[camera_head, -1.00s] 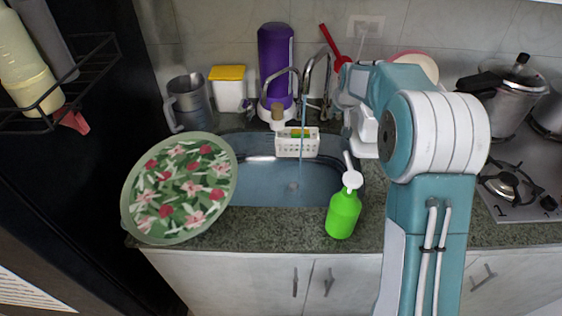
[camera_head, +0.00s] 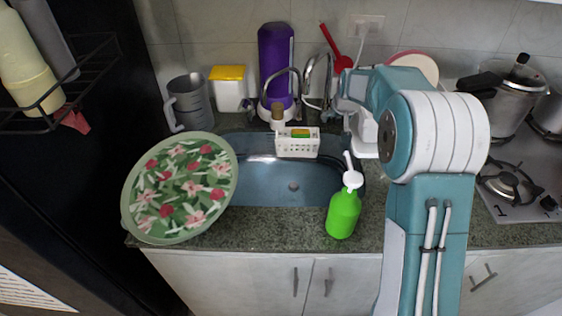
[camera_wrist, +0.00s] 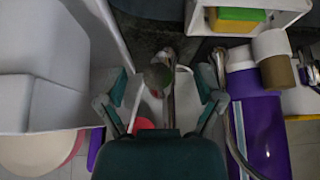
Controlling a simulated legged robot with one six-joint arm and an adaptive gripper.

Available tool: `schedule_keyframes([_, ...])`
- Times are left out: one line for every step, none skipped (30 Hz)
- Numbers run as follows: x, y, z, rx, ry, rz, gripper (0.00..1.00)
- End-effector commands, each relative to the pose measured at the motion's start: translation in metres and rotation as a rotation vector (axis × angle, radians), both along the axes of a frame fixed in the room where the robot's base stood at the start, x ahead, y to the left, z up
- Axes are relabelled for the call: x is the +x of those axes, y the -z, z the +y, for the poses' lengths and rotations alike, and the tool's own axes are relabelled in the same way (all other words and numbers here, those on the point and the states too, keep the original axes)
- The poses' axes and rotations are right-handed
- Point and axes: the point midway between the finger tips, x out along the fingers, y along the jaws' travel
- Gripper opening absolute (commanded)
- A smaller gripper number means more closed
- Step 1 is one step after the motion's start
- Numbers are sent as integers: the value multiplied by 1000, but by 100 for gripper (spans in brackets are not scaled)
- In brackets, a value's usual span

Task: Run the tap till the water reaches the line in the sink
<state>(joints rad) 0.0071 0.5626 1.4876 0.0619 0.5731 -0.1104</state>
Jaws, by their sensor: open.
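The sink (camera_head: 265,190) is a blue-toned basin in the counter, with its drain (camera_head: 293,187) visible at the bottom. I cannot make out a clear level line or the water's height. The chrome tap (camera_head: 328,75) arches up behind the sink at its right end, and no stream falls from it. In the wrist view, my gripper (camera_wrist: 164,88) is open, with its fingers spread on either side of the tap (camera_wrist: 170,105) and its rounded metal part. I cannot tell whether they touch it. In the head view, my arm hides most of the gripper.
A green soap bottle (camera_head: 343,214) stands at the sink's front right. A floral tray (camera_head: 130,222) leans at the left. A white sponge basket (camera_head: 297,149) sits at the sink's back edge, near a purple container (camera_head: 275,60). A pot (camera_head: 508,95) and stove are at right.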

Motion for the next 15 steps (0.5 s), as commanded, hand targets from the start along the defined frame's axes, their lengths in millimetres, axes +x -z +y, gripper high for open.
schedule_keyframes([0,0,0,0,0,-1,86])
schedule_keyframes([0,0,0,0,0,-1,86])
schedule_keyframes([0,-2,0,0,0,-1,86])
schedule_keyframes([-1,-3,0,0,0,-2,86])
schedule_keyframes([-2,-5,0,0,0,-2,86])
schedule_keyframes([-4,-8,-1,0,0,-3,86])
schedule_keyframes([-5,-11,-1,0,0,-3,86])
schedule_keyframes([-6,-13,-1,0,0,-3,86])
schedule_keyframes([-8,-16,-1,-1,0,-3,86])
schedule_keyframes([-9,-18,-1,-1,0,-4,86])
schedule_keyframes([-10,-20,-1,-1,0,-4,86])
schedule_keyframes([-12,-23,-1,-1,0,-3,86])
schedule_keyframes([-13,-25,-1,0,0,-3,86])
schedule_keyframes([-15,-27,-1,0,0,-2,86])
schedule_keyframes([-16,-30,-1,0,0,-3,86])
